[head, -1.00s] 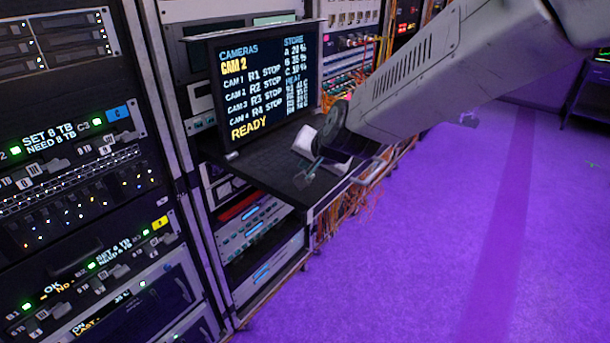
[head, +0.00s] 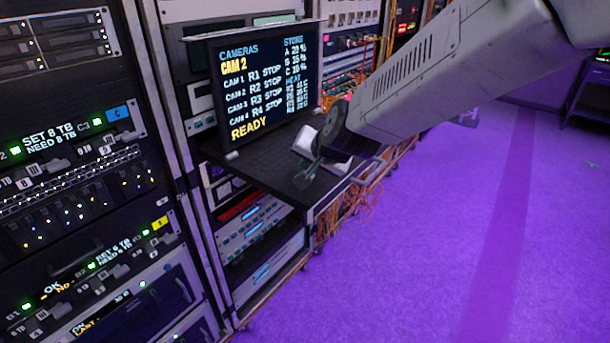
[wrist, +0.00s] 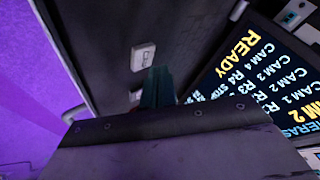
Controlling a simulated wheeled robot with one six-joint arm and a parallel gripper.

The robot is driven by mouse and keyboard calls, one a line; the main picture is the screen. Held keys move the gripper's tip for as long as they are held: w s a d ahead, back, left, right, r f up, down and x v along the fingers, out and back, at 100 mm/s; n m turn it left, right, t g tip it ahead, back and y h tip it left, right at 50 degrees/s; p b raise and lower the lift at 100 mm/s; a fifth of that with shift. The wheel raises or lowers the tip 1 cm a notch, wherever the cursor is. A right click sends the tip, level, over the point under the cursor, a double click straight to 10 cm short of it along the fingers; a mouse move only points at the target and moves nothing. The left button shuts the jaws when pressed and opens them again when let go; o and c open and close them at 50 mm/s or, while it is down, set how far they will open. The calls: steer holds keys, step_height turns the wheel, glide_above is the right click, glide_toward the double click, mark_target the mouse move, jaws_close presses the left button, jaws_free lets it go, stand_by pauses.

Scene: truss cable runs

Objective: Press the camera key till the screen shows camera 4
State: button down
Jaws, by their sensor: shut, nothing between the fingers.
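The screen (head: 265,85) stands at the back of a pulled-out black shelf (head: 272,185) in the rack. It reads CAM 2 in yellow at the top and READY at the bottom, with CAM 1 to CAM 4 all at STOP. The screen also shows tilted in the wrist view (wrist: 265,75). My gripper (head: 307,178) is shut and empty, low over the shelf in front of the screen. In the wrist view its teal fingertips (wrist: 157,85) lie beside a small pale key (wrist: 143,56). I cannot read a label on this key, nor tell whether the fingertips touch anything.
A rack (head: 70,170) with several lit panels stands to the left. A metal handle (head: 372,170) is at the shelf's front edge, close to my wrist. Orange cables (head: 350,205) hang beyond the shelf. The purple floor (head: 430,250) to the right is clear.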

steer(key=shift+r, duration=2.5)
steer(key=s+d+f+g, duration=0.1)
steer(key=s+d+f+n+g+h, duration=0.1)
steer(key=s, duration=0.1)
steer(key=s+d+f+n, duration=0.1)
steer(key=s+f, duration=0.1)
steer(key=shift+s+d+g+h, duration=0.15)
steer(key=shift+g+h, duration=0.15)
steer(key=shift+g, duration=0.1)
steer(key=s+d+r+g+h, duration=0.1)
steer(key=s+d+r+g, duration=0.1)
steer(key=s+d, duration=1.1)
steer(key=s+d+r+g+h, duration=0.1)
steer(key=s+d+r+h, duration=0.1)
steer(key=s+d, duration=1.1)
steer(key=shift+s+d+r+g, duration=0.2)
steer(key=shift+d+r+g, duration=0.2)
steer(key=shift+d+r, duration=0.4)
